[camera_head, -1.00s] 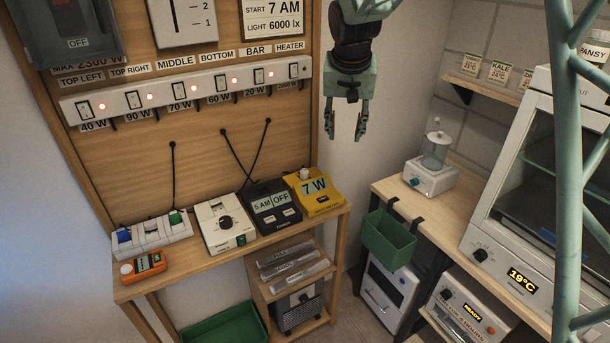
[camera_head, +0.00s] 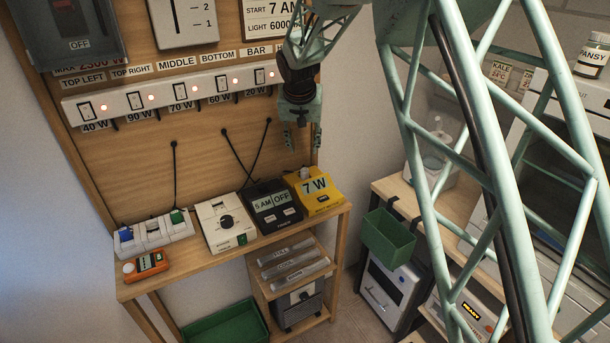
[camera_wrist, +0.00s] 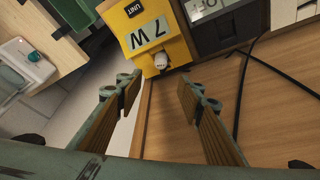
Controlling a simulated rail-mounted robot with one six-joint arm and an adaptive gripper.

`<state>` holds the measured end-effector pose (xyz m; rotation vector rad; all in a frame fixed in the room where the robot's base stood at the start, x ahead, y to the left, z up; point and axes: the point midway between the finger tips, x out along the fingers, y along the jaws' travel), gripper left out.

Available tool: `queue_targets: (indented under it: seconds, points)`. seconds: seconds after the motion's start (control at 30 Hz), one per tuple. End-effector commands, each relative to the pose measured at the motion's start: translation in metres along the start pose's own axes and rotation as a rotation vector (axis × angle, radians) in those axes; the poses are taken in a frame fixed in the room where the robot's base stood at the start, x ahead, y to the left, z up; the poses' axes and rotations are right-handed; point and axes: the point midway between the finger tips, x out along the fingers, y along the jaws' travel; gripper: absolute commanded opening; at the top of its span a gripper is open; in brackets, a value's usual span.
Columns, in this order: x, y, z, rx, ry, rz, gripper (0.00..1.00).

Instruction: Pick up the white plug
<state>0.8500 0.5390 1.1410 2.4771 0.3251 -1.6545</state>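A small white plug-like piece (camera_head: 304,173) sits at the back edge of the yellow 7 W meter (camera_head: 319,194). The wrist view shows this white piece (camera_wrist: 161,60) on the meter (camera_wrist: 150,30), ahead of my fingers. My gripper (camera_head: 303,138) hangs above and behind the meter, near the wooden panel. In the wrist view its two fingers (camera_wrist: 158,92) are apart with nothing between them. On the socket strip (camera_head: 153,230) at the left are a blue plug (camera_head: 125,234), a green plug (camera_head: 177,216) and a whitish middle part; I cannot tell if that part is a plug.
A black timer (camera_head: 272,207) and a white dial box (camera_head: 226,222) stand left of the meter. Black cables (camera_head: 240,160) hang on the panel behind. A green bin (camera_head: 388,238) hangs at the right bench, with floor between.

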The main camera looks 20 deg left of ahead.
Motion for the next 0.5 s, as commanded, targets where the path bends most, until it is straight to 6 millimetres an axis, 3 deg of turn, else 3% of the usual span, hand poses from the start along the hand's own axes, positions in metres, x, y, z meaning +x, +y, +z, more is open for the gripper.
queue_targets:
  seconds: [0.5]
  points:
    - [0.011,0.001,0.001,0.001,-0.002,0.001,0.35]
